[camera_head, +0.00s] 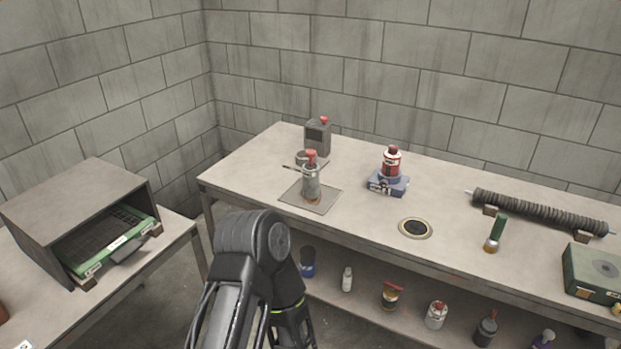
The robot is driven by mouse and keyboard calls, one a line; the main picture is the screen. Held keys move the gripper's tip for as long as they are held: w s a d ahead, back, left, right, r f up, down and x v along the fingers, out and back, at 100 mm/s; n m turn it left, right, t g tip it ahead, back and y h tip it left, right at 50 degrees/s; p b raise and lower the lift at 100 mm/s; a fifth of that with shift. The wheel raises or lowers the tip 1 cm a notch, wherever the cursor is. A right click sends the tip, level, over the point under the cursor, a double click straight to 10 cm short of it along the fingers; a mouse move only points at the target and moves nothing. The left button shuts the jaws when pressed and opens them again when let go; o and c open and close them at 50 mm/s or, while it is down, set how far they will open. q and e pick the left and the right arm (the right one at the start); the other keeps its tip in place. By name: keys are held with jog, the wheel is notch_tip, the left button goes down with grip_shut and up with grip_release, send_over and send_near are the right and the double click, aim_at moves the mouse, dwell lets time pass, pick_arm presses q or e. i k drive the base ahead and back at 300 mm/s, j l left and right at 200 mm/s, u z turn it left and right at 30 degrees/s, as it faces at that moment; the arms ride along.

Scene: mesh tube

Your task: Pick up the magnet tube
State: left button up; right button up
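A long dark ribbed tube (540,212), wound like a coil with thin metal ends, lies on small wooden blocks at the right of the workbench. It may be the magnet tube; I see no label on it. A grey upright cylinder with a red top (311,184) stands on a flat square plate (325,198) at the left of the bench. One of my arms rises from the bottom, left of centre, with its black joint in front of the bench. No gripper fingers show, and nothing touches the ribbed tube.
A red-and-white canister (391,162) stands on a blue base. A round ring (415,228) lies near the front edge. A green-handled item (497,232) and a green box (595,272) are at right. Several bottles fill the lower shelf. An open cabinet (75,205) stands left.

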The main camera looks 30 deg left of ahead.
aim_at(310, 179)
jog(key=i+j, duration=0.1)
jog(key=j, duration=0.25)
jog(key=i+j, duration=0.15)
jog(key=j, duration=0.15)
jog(key=i+j, duration=0.1)
jog(key=j, duration=0.25)
jog(key=i+j, duration=0.15)
jog(key=j, duration=0.2)
